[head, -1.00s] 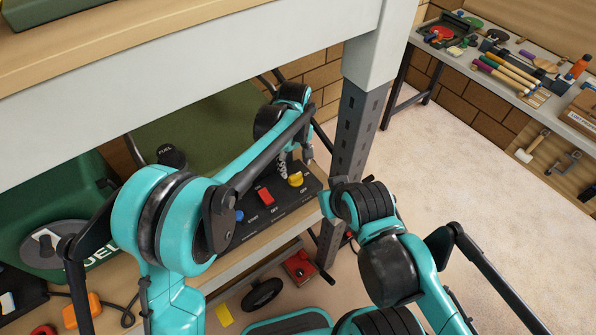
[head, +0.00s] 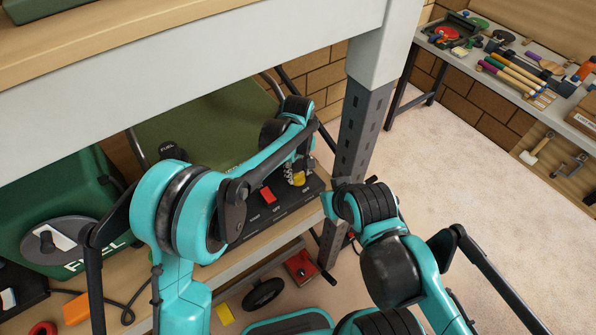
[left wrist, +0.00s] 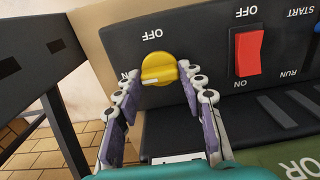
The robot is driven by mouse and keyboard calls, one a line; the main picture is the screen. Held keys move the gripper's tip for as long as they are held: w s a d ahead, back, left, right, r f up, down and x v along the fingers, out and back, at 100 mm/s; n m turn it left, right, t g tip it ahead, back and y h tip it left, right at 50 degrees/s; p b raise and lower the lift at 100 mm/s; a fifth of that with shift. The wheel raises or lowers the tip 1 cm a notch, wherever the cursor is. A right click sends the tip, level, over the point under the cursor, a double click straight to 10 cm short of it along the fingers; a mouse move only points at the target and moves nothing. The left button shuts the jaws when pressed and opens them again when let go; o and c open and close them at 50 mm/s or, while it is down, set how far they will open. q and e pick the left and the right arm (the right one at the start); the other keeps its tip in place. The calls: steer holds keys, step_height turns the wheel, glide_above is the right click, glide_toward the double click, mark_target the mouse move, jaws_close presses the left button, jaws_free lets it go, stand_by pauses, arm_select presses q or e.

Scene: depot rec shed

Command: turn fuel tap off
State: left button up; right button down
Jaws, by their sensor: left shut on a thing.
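The yellow fuel tap knob (head: 298,179) sits at the right end of the black control panel (head: 277,213). In the left wrist view the knob (left wrist: 160,66) shows a white mark turned to the lower left, toward the ON label; OFF is printed above it. My left gripper (head: 300,173) is shut on the knob, with one finger on each side of it in the left wrist view (left wrist: 158,84). My right arm shows in the head view, but I cannot make out its gripper.
A red switch (head: 267,195) stands beside the knob. A grey upright post (head: 358,125) is close right of the panel, and a pale shelf beam (head: 200,75) crosses above. A green fuel can (head: 55,195) stands at left. The floor at right is clear.

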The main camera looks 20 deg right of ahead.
arm_select(q)
steer(key=shift+m, duration=0.4)
steer(key=m+b, duration=0.1)
steer(key=m, duration=0.2)
steer(key=shift+m, duration=0.3)
steer(key=m, duration=0.4)
steer(key=shift+m+b, duration=0.3)
steer(key=shift+b, duration=0.05)
steer(key=m, duration=0.4)
steer(key=shift+m+b, duration=0.3)
steer(key=shift+m, duration=2.1)
steer(key=o, duration=1.2)
steer(key=shift+c, duration=0.2)
